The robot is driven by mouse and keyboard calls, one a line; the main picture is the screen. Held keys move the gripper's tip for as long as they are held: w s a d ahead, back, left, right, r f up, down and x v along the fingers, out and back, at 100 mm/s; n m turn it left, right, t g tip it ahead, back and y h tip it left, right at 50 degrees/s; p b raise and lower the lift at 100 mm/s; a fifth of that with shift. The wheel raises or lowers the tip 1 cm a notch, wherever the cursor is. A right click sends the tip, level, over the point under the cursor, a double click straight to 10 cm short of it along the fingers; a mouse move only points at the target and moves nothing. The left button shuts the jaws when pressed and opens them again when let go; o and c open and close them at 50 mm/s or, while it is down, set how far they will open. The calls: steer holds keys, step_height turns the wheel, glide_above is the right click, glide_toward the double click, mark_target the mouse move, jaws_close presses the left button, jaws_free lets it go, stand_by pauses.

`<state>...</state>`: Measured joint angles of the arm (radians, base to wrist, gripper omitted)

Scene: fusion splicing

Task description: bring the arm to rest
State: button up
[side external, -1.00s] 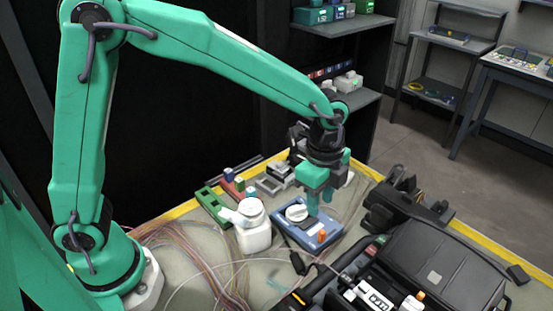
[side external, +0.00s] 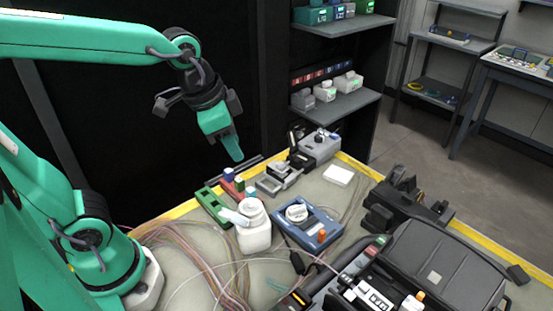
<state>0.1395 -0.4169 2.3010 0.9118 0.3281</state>
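My gripper (side external: 232,150) hangs in the air over the back left edge of the table, in front of the dark back panel. Its teal fingers point down and slightly right, and nothing shows between or below them. The fingers overlap in this view, so I cannot tell whether they are open or shut. My gripper is above and apart from the green block (side external: 213,206) and the white bottle (side external: 254,230) on the table.
A blue device with a white dial (side external: 318,236) sits mid-table. A grey device (side external: 320,146) and a white block (side external: 338,175) stand at the back. A black case (side external: 440,262) fills the right front. Loose fibres (side external: 205,262) lie at left. Shelves (side external: 345,104) rise behind.

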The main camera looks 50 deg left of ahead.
steer(key=s+a+n+t, duration=0.1)
steer(key=s+a+n, duration=0.3)
steer(key=s+n, duration=0.1)
steer(key=shift+s+r+t+y, duration=0.15)
steer(key=shift+s+t+y, duration=0.15)
steer(key=shift+s, duration=0.35)
